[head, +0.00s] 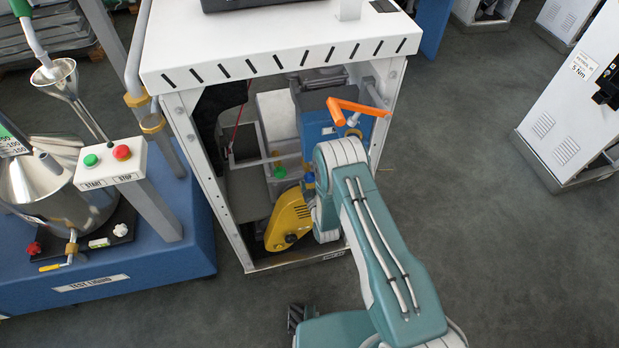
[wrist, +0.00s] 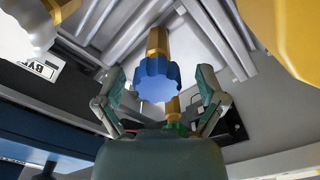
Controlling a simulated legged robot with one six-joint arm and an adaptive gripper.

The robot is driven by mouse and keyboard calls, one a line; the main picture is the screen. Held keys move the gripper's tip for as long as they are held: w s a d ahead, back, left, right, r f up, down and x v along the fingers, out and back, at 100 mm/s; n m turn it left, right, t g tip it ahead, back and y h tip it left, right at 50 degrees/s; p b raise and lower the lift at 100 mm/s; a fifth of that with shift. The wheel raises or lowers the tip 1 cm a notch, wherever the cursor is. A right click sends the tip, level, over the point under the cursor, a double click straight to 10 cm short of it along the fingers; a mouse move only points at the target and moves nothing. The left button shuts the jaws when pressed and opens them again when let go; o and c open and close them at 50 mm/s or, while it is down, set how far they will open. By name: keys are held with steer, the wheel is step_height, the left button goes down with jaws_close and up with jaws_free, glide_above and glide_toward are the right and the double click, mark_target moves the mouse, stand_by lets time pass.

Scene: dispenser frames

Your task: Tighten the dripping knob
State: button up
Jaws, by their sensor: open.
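In the wrist view a blue lobed knob (wrist: 157,82) on a brass fitting (wrist: 158,42) stands between the two fingers of my gripper (wrist: 160,88). The fingers are apart, one on each side of the knob, with gaps on both sides. A green knob (wrist: 175,128) on a second brass fitting shows behind it, mostly hidden by my gripper body. In the head view the green knob (head: 280,172) and a small part of the blue knob (head: 308,178) show inside the open cabinet. My arm hides the gripper there. I see no drip.
The white cabinet (head: 280,60) surrounds the knobs with its frame. A yellow round housing (head: 290,222) and an orange lever (head: 352,108) are close to my arm.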

steer(key=shift+d, duration=0.15)
steer(key=c, duration=1.1)
steer(key=shift+c, duration=0.2)
steer(key=shift+m, duration=0.4)
steer(key=m, duration=0.4)
steer(key=shift+m, duration=0.4)
steer(key=m, duration=0.5)
steer(key=shift+a+m, duration=0.2)
steer(key=shift+m, duration=0.2)
